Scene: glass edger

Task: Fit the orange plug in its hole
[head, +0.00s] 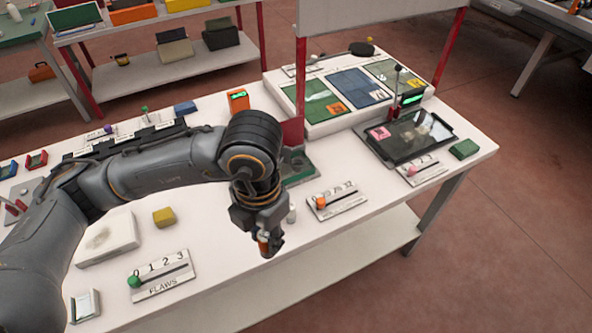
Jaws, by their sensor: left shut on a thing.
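My left arm reaches in from the left over the white table. Its gripper (265,248) points down near the table's front edge and is shut on a small orange thing, which I take to be the orange plug (264,238). Only a little of the plug shows between the fingers. I cannot make out its hole. A grey-green fixture (299,169) stands behind the wrist, partly hidden by it. My right gripper is not in view.
A small white bottle (292,213) stands just right of the gripper. An orange-knobbed slider plate (337,200) lies further right, a FLAWS slider plate (162,276) at front left. A black tray (408,138) and sample board (352,92) are at back right.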

